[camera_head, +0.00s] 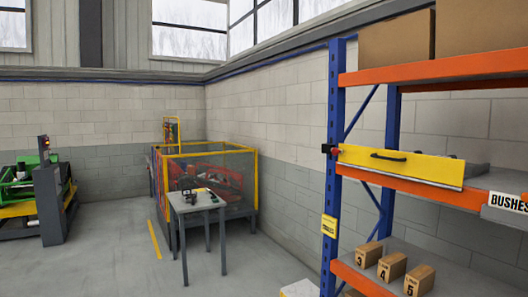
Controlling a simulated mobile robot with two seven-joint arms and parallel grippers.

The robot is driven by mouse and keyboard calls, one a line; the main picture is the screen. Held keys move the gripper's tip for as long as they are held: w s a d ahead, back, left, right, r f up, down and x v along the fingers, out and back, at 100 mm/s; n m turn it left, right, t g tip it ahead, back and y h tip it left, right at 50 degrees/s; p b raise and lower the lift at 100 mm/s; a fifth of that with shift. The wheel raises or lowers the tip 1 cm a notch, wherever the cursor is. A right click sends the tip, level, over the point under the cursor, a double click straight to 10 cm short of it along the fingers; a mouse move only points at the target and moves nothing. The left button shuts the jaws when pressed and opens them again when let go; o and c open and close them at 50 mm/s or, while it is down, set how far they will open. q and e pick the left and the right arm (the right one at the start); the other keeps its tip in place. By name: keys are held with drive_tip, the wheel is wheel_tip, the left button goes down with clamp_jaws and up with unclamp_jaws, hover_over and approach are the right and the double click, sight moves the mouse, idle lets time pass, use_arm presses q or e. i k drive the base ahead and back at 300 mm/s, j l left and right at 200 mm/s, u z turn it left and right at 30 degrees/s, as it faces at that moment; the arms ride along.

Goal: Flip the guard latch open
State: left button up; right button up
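A yellow guard panel (400,166) with a black handle (388,156) lies across the front of the middle orange shelf, at the right. A small red and black piece (330,150), which looks like the latch, sits at the panel's left end against the blue upright. It is too small to tell whether it is open or shut. Neither of my grippers is in view.
A blue and orange rack (333,200) fills the right side. Numbered boxes (391,267) stand on its lower shelf, large cartons (395,40) on top. A grey table (196,201) stands before a yellow-framed fenced cell (256,180). Open floor (120,262) lies at left.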

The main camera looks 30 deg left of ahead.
sight(335, 151)
drive_tip(key=u, duration=0.4)
drive_tip(key=i+j+u, duration=0.1)
drive_tip(key=i+j, duration=1.55)
drive_tip(key=i, duration=0.15)
drive_tip(key=u, duration=0.05)
